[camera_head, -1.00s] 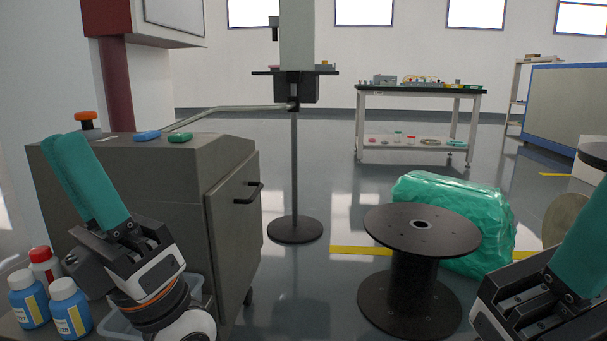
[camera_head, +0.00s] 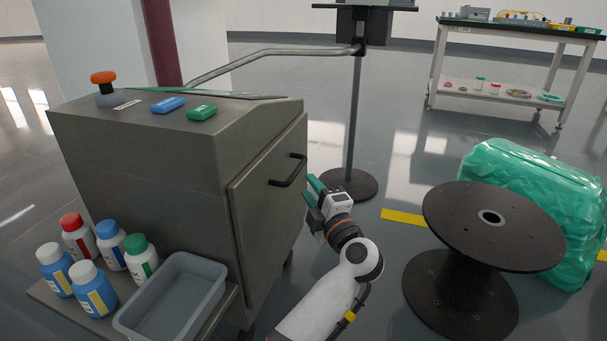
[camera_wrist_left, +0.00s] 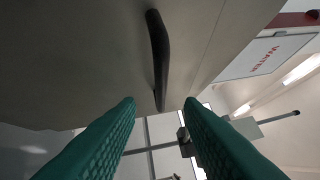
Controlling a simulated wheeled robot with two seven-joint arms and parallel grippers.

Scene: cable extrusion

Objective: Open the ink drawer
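The ink drawer (camera_head: 262,205) is the grey front panel on the right side of the grey cabinet, and it looks closed. Its black bar handle (camera_head: 289,171) sticks out near the top; it also shows in the left wrist view (camera_wrist_left: 159,55). My left gripper (camera_head: 313,188) is just right of the handle and slightly below it in the head view. In the left wrist view its two teal fingers (camera_wrist_left: 160,115) are spread apart, with the handle's end between and beyond the tips. The fingers look empty. My right gripper is out of view.
A grey bin (camera_head: 172,300) and several ink bottles (camera_head: 94,287) stand on a shelf at the cabinet's left front. A black spool (camera_head: 490,225) and a green wrapped bundle (camera_head: 540,195) stand at right. A black stand base (camera_head: 349,184) is behind my left gripper.

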